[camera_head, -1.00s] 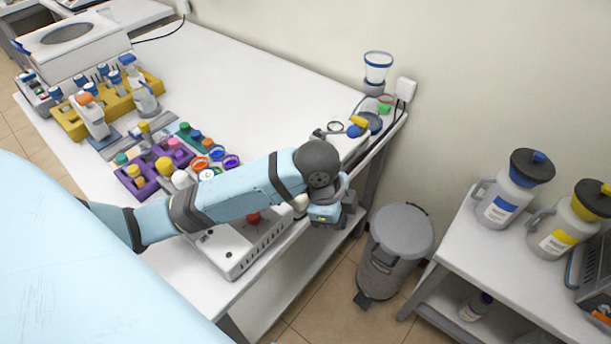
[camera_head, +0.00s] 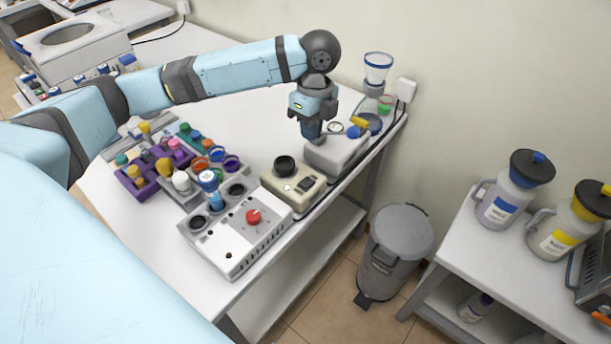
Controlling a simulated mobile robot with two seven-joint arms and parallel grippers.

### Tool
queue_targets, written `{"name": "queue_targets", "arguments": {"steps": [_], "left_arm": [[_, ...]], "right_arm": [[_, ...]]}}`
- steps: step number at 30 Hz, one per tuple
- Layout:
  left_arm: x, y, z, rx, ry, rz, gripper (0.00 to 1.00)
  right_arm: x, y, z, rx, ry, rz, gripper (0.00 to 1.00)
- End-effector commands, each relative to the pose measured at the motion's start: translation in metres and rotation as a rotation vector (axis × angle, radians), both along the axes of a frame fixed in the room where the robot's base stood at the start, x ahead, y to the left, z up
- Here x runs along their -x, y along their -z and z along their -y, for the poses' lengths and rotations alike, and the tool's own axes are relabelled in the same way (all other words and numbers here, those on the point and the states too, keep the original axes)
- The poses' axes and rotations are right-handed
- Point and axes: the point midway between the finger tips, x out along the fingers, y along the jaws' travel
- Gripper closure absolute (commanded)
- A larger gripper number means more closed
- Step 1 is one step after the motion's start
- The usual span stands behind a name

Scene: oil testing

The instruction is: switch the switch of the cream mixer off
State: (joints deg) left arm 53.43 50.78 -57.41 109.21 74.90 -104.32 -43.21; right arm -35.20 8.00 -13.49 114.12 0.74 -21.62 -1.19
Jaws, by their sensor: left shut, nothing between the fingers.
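The cream mixer (camera_head: 280,188) is a small cream-coloured box with a round black top. It stands on the white table between the white device with a red knob and the grey-white device. Its dark switch (camera_head: 306,184) is on the side facing the bin; its position is too small to tell. My left gripper (camera_head: 311,136) points down, shut and empty, beyond the mixer in the picture and beside the grey-white device. It appears apart from the mixer. My right gripper is out of view.
The white device with the red knob (camera_head: 232,250) stands in front of the mixer. The grey-white device (camera_head: 338,153) stands behind it. Purple racks (camera_head: 135,190) with coloured bottles are to the left. A grey bin (camera_head: 400,236) stands beside the table (camera_head: 225,115).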

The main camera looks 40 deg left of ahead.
Motion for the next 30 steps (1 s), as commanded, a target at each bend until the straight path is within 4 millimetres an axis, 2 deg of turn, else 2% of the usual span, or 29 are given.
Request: {"name": "queue_targets", "arguments": {"steps": [10, 14, 17, 30], "left_arm": [[0.0, 0.0, 0.0, 0.0, 0.0, -0.001, 1.0], [0.001, 0.008, 0.0, 0.0, 0.0, -0.001, 1.0], [0.003, 0.023, -0.001, -0.001, 0.0, -0.003, 1.0], [0.014, 0.111, -0.001, -0.001, 0.0, -0.002, 1.0]], "right_arm": [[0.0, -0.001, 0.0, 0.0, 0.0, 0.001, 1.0], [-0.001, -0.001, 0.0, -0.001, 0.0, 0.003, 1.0], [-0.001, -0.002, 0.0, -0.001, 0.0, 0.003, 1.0], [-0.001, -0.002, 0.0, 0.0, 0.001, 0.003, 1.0]]}}
